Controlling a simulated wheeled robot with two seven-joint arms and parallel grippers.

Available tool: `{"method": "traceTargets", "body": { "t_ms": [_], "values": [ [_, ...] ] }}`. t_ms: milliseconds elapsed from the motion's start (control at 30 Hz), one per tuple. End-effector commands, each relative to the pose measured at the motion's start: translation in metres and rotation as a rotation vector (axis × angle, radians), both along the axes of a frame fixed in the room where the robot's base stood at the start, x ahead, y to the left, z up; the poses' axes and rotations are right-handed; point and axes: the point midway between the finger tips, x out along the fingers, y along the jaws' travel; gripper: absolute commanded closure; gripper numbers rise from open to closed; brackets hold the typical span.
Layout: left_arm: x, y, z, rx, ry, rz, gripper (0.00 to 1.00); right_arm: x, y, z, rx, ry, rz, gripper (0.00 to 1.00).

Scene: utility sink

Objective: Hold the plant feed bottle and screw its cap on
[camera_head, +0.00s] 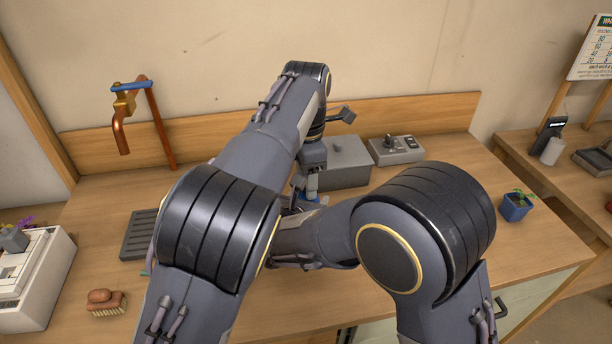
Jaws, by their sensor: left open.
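I cannot make out the plant feed bottle or its cap; my arms cover the middle of the worktop. My left arm reaches up and forward, then bends down. Its gripper (306,193) is at the low end, partly covered by my arms, and is open. A small blue patch (298,183) shows beside it; I cannot tell whether it is part of the bottle. My right arm comes in from the right and its forearm runs left across the middle. Its gripper is hidden behind my left arm.
A grey box (345,165) and a grey device with a knob (397,149) stand at the back. A copper tap (121,135), a dark slatted tray (138,236) and a brush (105,302) are on the left. A blue plant pot (515,208) stands at the right.

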Motion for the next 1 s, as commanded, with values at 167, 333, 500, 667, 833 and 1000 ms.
{"method": "traceTargets", "body": {
  "t_ms": [167,333,500,667,833,1000],
  "values": [
    [0.001,0.0,0.017,-0.001,-0.003,-0.001,0.46,0.0,0.0,0.0,0.0,0.0,0.0,1.0],
    [0.001,0.0,0.038,-0.001,-0.003,0.001,0.46,0.0,0.0,0.0,0.0,0.0,0.0,1.0],
    [0.0,0.0,0.045,-0.001,-0.001,0.0,0.46,0.0,0.0,0.0,0.0,0.0,0.0,1.0],
    [0.0,0.0,0.045,0.0,0.0,0.0,0.46,0.0,0.0,0.0,0.0,0.0,0.0,1.0],
    [0.0,-0.001,0.049,0.001,0.003,-0.015,0.48,0.0,0.0,0.0,0.0,0.0,0.0,1.0],
    [0.0,-0.003,0.065,0.001,0.007,-0.072,0.48,0.0,0.0,0.0,0.0,0.0,-0.001,1.0]
  ]
}}
